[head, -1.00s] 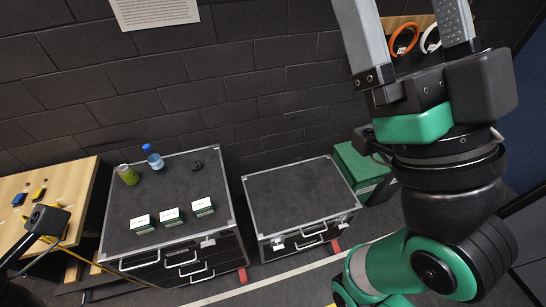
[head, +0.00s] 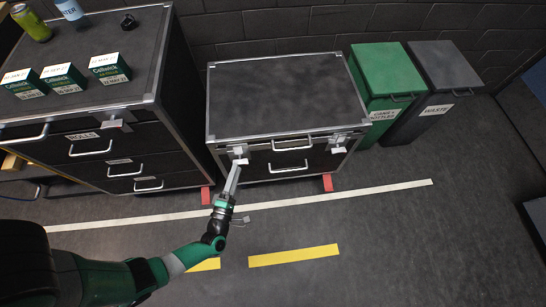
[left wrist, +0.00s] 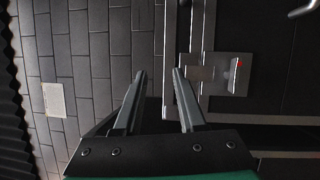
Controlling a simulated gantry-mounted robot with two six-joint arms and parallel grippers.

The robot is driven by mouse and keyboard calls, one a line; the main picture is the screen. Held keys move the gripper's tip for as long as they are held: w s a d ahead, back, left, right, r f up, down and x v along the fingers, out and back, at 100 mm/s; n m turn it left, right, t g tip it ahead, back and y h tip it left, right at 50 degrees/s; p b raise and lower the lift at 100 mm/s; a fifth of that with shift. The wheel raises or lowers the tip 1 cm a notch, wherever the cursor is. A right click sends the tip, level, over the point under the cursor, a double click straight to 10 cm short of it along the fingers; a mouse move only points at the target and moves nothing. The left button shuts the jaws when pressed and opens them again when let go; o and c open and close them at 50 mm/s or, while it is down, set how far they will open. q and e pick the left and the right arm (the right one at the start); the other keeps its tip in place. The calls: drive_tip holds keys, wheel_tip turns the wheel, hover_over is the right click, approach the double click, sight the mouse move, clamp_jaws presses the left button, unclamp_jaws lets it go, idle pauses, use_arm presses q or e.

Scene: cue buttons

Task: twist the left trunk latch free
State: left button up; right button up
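The dark trunk (head: 285,95) with metal edges stands in the middle of the head view. Its left latch (head: 238,152) is a metal plate near the front left corner. In the left wrist view the left latch (left wrist: 235,74) is a plate with a small red mark, right of the fingers. My left gripper (head: 236,170) reaches up from the floor side to just below this latch. In the left wrist view my left gripper (left wrist: 160,71) is open, with nothing between its fingers. Contact with the latch cannot be told in the head view. My right gripper is not in view.
A right latch (head: 338,142) and a front handle (head: 291,144) are on the trunk. A drawer cabinet (head: 150,110) with boxes on top stands at left. A green bin (head: 385,70) and a grey bin (head: 445,65) stand at right. The floor in front is mostly clear.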

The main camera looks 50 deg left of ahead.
use_arm(q)
drive_tip(key=m+h+b, duration=0.1)
drive_tip(key=b, duration=0.5)
approach(240, 161)
drive_tip(key=b+x, duration=0.3)
drive_tip(key=x, duration=0.5)
drive_tip(key=shift+d+g, duration=0.2)
drive_tip(key=shift+g, duration=0.2)
drive_tip(key=shift+f, duration=0.15)
clamp_jaws()
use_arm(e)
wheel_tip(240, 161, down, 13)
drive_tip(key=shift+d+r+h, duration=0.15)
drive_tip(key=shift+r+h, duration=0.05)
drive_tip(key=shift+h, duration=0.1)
